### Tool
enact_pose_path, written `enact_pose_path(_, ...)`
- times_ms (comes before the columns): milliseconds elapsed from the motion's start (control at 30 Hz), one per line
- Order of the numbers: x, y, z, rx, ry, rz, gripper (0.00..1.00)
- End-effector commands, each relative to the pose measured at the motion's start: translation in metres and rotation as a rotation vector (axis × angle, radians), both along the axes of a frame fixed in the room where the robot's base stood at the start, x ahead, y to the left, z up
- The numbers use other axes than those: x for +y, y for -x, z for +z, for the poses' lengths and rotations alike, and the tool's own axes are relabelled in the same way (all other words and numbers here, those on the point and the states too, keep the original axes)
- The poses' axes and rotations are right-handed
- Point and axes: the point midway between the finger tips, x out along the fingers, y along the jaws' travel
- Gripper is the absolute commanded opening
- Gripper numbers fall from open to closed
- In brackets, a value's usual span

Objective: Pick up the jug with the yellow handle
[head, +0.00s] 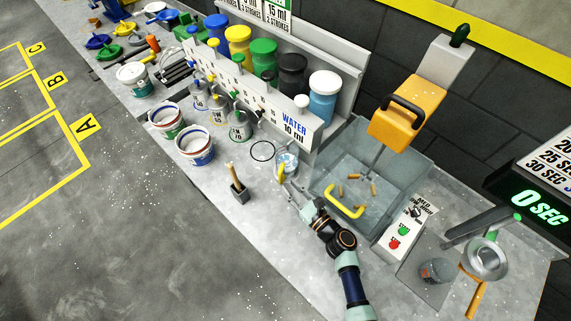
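A small clear jug (290,158) with a yellow handle stands on the grey bench, just left of the clear tub and in front of the water dispenser. It looks partly see-through and bluish, and its yellow handle (281,172) is on the near-left side. My gripper (286,183) is low over the bench at the end of my arm, directly in front of the jug and close to the handle. Whether it touches the handle, and how far its fingers are apart, is too small to make out.
The clear tub (414,173), with a yellow handle at its front, stands right of the jug. Paint pails (195,150) line the bench further left. The start-stop box (397,238) is to the right.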

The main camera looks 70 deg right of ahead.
Motion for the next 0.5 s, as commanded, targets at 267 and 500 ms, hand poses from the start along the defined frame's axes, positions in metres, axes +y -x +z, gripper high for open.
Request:
enact_pose_path(267, -0.013, -0.026, 0.0, 0.0, 0.005, 0.006, 0.28)
enact_pose_path(500, -0.028, -0.051, 0.0, 0.001, 0.004, 0.003, 0.28)
